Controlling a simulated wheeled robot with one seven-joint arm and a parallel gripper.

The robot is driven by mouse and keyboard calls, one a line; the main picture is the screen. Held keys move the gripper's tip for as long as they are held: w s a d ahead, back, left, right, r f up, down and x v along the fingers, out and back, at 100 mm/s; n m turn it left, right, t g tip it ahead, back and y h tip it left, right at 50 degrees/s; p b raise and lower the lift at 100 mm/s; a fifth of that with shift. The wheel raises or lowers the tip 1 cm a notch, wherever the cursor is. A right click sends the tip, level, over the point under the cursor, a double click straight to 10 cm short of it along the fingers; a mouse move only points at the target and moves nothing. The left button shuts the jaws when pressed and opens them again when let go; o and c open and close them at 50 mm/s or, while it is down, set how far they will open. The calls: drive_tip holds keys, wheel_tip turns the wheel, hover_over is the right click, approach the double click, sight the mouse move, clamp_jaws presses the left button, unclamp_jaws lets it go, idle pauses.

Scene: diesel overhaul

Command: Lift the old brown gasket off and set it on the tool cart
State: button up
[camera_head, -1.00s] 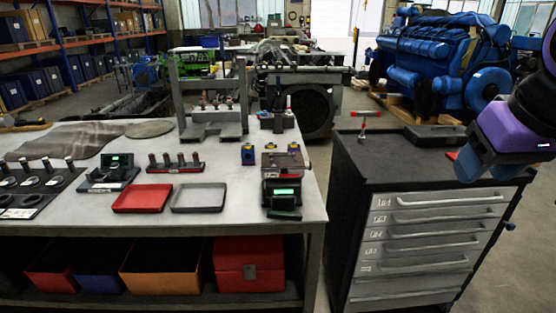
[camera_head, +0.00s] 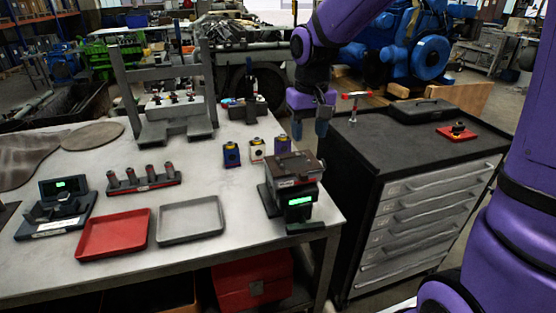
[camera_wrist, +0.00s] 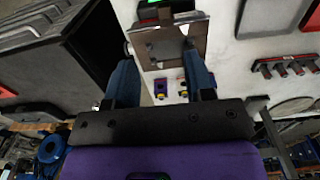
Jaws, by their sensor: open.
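A flat brown piece, which looks to be the old gasket (camera_head: 297,164), lies on top of a small dark fixture (camera_head: 266,199) at the bench's right end. In the wrist view the brown gasket (camera_wrist: 166,44) shows past my fingertips, with studs or pins on it. My gripper (camera_head: 309,128) is open and empty, above and behind the fixture. In the wrist view my gripper (camera_wrist: 158,62) has its two blue fingers wide apart, with no contact visible. The tool cart (camera_head: 380,150) stands right of the bench, with a dark top and grey drawers.
On the cart are a red-handled tool (camera_head: 353,104), a black case (camera_head: 421,110) and a red block (camera_head: 457,132). The cart's front top is clear. Red (camera_head: 114,235) and grey (camera_head: 190,220) trays lie left of the fixture; small coloured blocks (camera_head: 231,155) stand behind it.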

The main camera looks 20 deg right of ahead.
hover_over(303, 173)
drive_tip(key=f, duration=0.5)
drive_tip(key=shift+w+d, duration=0.2)
drive_tip(key=shift+w, duration=0.2)
drive_tip(key=shift+s+a+f, duration=0.1)
drive_tip(key=shift+s+f, duration=0.1)
drive_tip(key=shift+f, duration=1.3)
drive_tip(key=shift+s+a+f, duration=0.1)
drive_tip(key=shift+s+f, duration=0.05)
drive_tip(key=shift+f, duration=1.35)
clamp_jaws()
